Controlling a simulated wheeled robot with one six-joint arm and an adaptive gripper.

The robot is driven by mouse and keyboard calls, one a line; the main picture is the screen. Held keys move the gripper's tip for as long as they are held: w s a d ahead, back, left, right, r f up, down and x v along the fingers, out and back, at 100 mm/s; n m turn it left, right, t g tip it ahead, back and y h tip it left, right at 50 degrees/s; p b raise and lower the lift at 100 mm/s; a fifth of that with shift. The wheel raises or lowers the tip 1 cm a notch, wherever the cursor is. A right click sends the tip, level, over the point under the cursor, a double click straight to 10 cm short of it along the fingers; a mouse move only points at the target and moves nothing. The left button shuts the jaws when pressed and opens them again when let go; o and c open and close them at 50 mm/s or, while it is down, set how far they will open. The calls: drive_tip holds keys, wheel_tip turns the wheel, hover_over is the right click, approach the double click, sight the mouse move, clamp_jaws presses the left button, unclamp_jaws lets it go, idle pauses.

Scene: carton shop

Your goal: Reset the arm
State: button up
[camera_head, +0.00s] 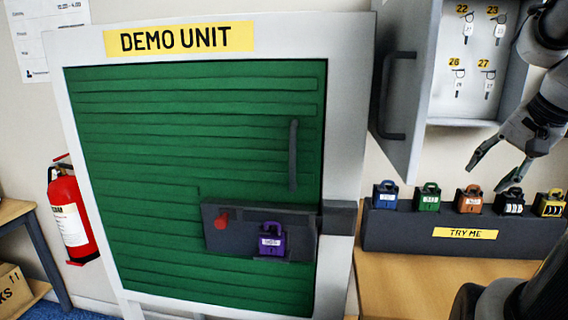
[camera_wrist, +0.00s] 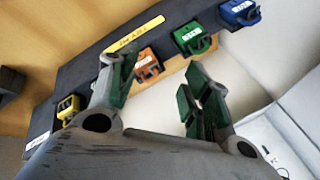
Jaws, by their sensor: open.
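My gripper (camera_head: 503,176) hangs at the right of the head view, above the padlock stand and in front of the lower part of the open key cabinet. Its fingers are spread and nothing is between them. In the wrist view the two fingers (camera_wrist: 158,98) also show apart and empty, with the stand and its padlocks beyond them. My arm comes in from the upper right corner of the head view.
A black TRY ME stand (camera_head: 398,232) with several coloured padlocks sits on the wooden counter (camera_head: 400,287). The key cabinet's door (camera_head: 402,110) stands open. The green DEMO UNIT door (camera_head: 180,130) bears a purple padlock (camera_head: 271,240). A fire extinguisher (camera_head: 72,215) is at left.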

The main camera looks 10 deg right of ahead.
drive_tip(key=s+a+f+n, duration=0.2)
drive_tip(key=s+a+n, duration=0.1)
drive_tip(key=a+n, duration=0.2)
drive_tip(key=s+a+f+n+g, duration=0.1)
drive_tip(key=s+a+f+n, duration=0.2)
drive_tip(key=a+n, duration=0.3)
drive_tip(key=shift+a+g, duration=0.25)
drive_tip(key=shift+g, duration=0.05)
idle(2.1)
